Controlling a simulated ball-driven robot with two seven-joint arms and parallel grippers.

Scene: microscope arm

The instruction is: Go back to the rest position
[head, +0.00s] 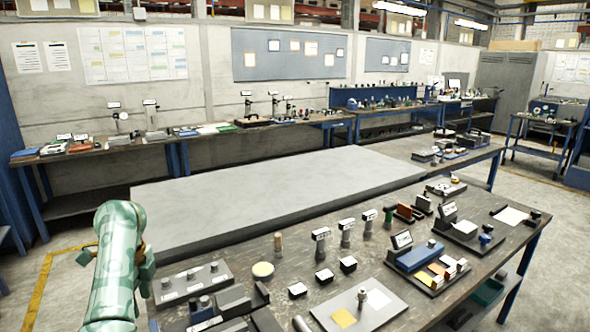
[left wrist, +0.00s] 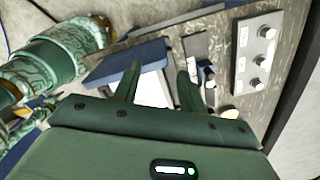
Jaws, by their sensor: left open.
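My left arm comes in from the lower left of the head view, and its gripper (head: 117,265) is partly hidden behind the green arm link. It is by the left end of the bench. The left wrist view shows both green fingers of this gripper (left wrist: 157,92) apart, with nothing held between them. A white surface and the bench show beyond the fingers. My right gripper is in neither view. A green patterned link of my own body shows at the upper left of the left wrist view.
A large grey slab (head: 280,195) lies behind. Floor is open at left.

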